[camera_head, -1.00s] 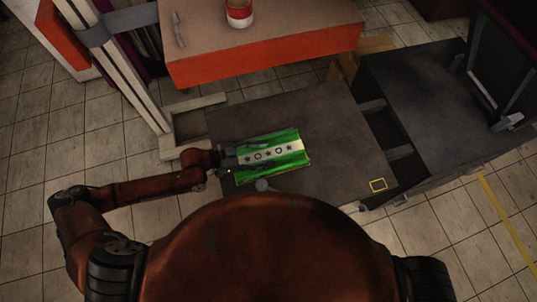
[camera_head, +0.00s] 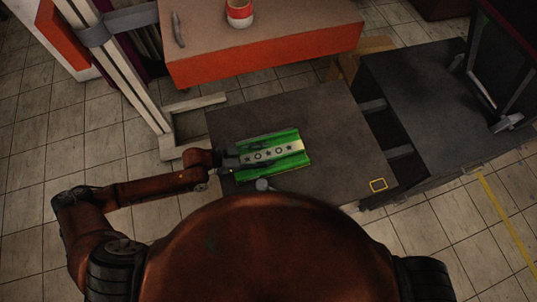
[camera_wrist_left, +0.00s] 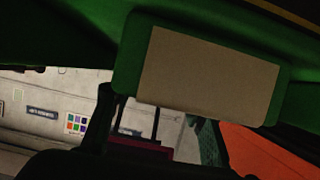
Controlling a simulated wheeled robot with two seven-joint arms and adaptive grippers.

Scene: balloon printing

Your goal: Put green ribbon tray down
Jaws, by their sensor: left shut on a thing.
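The green ribbon tray (camera_head: 290,139) has a pale band with dark stars along its middle. In the head view it lies over the left part of the dark grey tabletop (camera_head: 335,120); I cannot tell whether it touches the top. My left gripper (camera_head: 238,158) reaches in from the left and is shut on the tray's left end. In the left wrist view the green tray (camera_wrist_left: 128,88) fills the upper part, with a tan panel (camera_wrist_left: 208,75) facing the camera. My right gripper is not in view.
An orange-sided table (camera_head: 270,62) with a red and white can (camera_head: 239,13) stands behind. A dark grey unit (camera_head: 420,95) stands to the right. The tabletop right of the tray is clear.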

